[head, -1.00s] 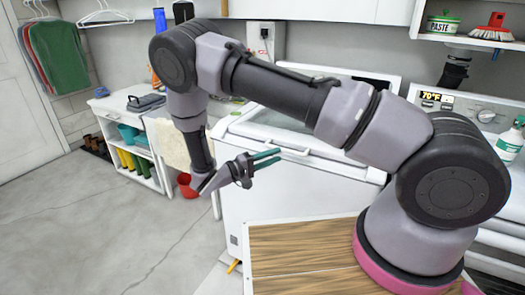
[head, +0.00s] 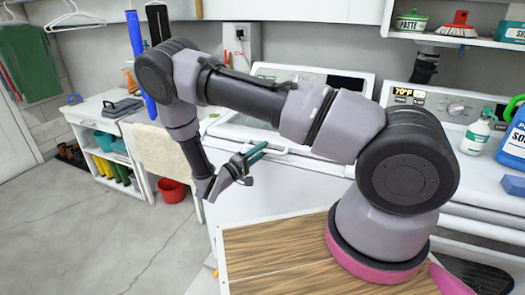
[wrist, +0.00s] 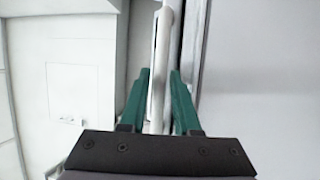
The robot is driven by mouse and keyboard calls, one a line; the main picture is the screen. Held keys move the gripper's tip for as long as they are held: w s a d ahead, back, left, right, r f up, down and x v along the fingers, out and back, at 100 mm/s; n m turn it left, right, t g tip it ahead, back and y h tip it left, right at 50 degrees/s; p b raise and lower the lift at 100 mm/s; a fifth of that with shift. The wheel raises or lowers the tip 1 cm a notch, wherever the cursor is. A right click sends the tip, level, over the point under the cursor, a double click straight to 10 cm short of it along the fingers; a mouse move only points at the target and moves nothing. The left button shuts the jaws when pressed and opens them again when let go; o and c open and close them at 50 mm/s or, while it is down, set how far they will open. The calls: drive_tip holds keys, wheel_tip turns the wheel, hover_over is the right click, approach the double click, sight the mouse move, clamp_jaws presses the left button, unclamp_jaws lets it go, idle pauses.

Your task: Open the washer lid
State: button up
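The washer is a white machine (head: 290,190) at the middle of the head view, behind my wooden base top. Its lid (head: 240,130) has a dark-edged panel and lies closed. A pale bar handle (head: 290,153) runs along the lid's front edge. My gripper (head: 257,153), with green fingers, is at the left part of this handle. In the wrist view the handle (wrist: 160,60) passes between the two fingers of my gripper (wrist: 160,78), with narrow gaps showing beside it. The fingers are apart, around the handle and not clearly pressing on it.
A control panel with a 70°F display (head: 410,96) stands at the back right. A blue soap bottle (head: 513,135) and a spray bottle (head: 475,135) stand there. A white shelf unit (head: 105,140) and red bucket (head: 171,190) are left.

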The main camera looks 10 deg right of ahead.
drive_tip(key=shift+w+d, duration=0.1)
drive_tip(key=shift+d, duration=0.1)
drive_tip(key=shift+c, duration=0.3)
clamp_jaws()
drive_tip(key=shift+r, duration=0.1)
idle(1.0)
